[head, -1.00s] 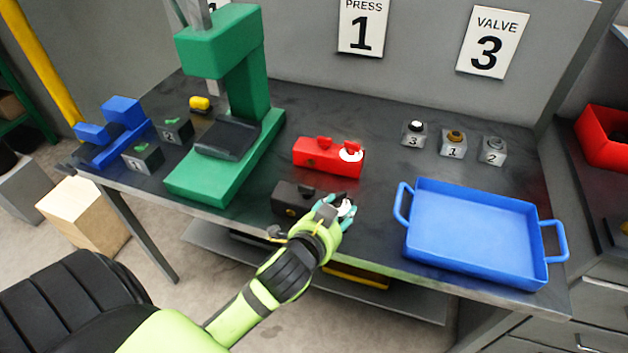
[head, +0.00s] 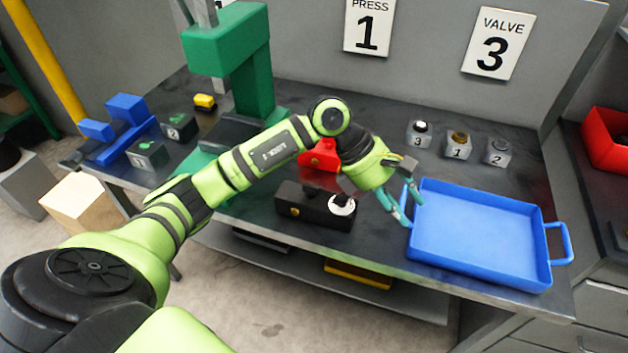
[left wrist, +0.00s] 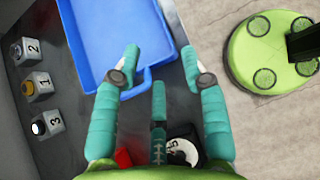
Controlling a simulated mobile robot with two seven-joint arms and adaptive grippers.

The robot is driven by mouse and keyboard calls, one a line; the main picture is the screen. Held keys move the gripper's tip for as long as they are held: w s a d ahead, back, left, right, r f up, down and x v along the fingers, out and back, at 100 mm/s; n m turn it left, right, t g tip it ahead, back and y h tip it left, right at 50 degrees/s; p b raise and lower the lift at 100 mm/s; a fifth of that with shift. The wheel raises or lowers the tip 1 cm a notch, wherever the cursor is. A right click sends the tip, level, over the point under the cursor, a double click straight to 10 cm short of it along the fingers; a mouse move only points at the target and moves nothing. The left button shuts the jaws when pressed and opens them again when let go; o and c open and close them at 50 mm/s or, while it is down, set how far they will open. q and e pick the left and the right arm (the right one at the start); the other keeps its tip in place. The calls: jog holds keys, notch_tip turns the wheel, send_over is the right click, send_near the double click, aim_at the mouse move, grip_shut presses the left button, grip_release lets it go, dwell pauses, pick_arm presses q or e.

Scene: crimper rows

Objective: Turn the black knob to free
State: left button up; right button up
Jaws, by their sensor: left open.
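The black box (head: 305,208) stands near the table's front edge. A white dial (head: 342,207) with a black knob (head: 337,199) is on its right end. The knob's exact angle is too small to tell. The white dial also shows at the bottom of the left wrist view (left wrist: 180,148), partly hidden by the gripper's fingers. My left gripper (head: 407,208) is open and empty, to the right of the black box and apart from it, by the blue tray's left side. In the left wrist view the spread teal fingers (left wrist: 161,62) have nothing between them. My right gripper is not in view.
The blue tray (head: 480,272) lies right of my gripper. A red box (head: 318,158) behind the black one is mostly hidden by my arm. Three numbered blocks (head: 458,146) stand at the back right. A green press (head: 232,45) stands at the left.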

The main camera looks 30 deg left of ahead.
aim_at(311, 189)
pick_arm(q)
jog(key=a+y, duration=0.2)
jog(key=a, duration=0.2)
jog(key=w+a+y, duration=0.1)
jog(key=a, duration=0.3)
jog(key=a+y, duration=0.2)
jog(key=a, duration=0.2)
jog(key=shift+w+f+g+y, duration=0.15)
jog(key=shift+f+g+y, duration=0.15)
jog(key=shift+f, duration=0.05)
jog(key=a+y, duration=0.1)
jog(key=a, duration=0.1)
jog(key=a+r+y, duration=0.1)
jog(key=a, duration=0.2)
jog(key=s+a+y, duration=0.1)
jog(key=a, duration=0.1)
jog(key=shift+a+r+g, duration=0.3)
jog(key=shift+g, duration=0.1)
jog(key=shift+s+a+f, duration=0.1)
jog(key=shift+f, duration=0.15)
notch_tip(311, 189, down, 6)
jog(key=p, duration=0.3)
jog(key=shift+r, duration=0.2)
jog(key=shift+f, duration=0.4)
grip_shut()
